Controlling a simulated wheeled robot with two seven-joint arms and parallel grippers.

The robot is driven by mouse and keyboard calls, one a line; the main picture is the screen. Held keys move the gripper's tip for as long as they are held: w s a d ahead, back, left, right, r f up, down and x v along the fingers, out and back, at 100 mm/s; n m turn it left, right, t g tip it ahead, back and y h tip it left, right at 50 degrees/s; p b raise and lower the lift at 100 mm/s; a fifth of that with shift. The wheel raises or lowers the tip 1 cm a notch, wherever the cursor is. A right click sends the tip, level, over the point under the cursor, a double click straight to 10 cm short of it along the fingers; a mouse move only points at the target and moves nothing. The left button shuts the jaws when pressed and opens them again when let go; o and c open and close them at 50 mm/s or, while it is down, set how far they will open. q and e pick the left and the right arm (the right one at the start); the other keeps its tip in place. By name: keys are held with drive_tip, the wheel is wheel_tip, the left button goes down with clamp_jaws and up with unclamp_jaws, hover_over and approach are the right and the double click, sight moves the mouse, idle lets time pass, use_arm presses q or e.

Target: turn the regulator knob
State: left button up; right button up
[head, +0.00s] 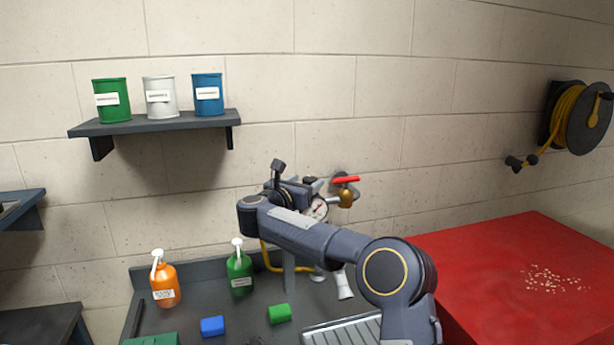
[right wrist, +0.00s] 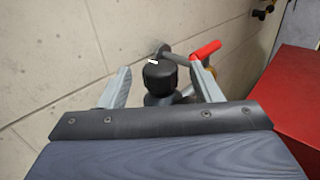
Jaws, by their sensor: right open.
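The black regulator knob (right wrist: 160,78) shows in the right wrist view, with a small white mark on its top edge. It stands between the two fingers of my right gripper (right wrist: 161,70), with a visible gap on each side. In the head view my right gripper (head: 312,184) is at the regulator by the wall, and my arm hides most of it. The regulator's round white gauge (head: 318,208) shows just below the gripper; the knob itself is hidden there. My right gripper is open. My left gripper is not in view.
A red-handled valve (head: 346,180) sits close right of the gripper; its handle (right wrist: 206,50) nears the right finger in the wrist view. Orange (head: 164,283) and green bottles (head: 240,273) stand on the grey bench. A red cabinet (head: 500,270) is at right. A shelf (head: 155,123) holds cans.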

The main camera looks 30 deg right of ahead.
drive_tip(key=shift+x, duration=0.85)
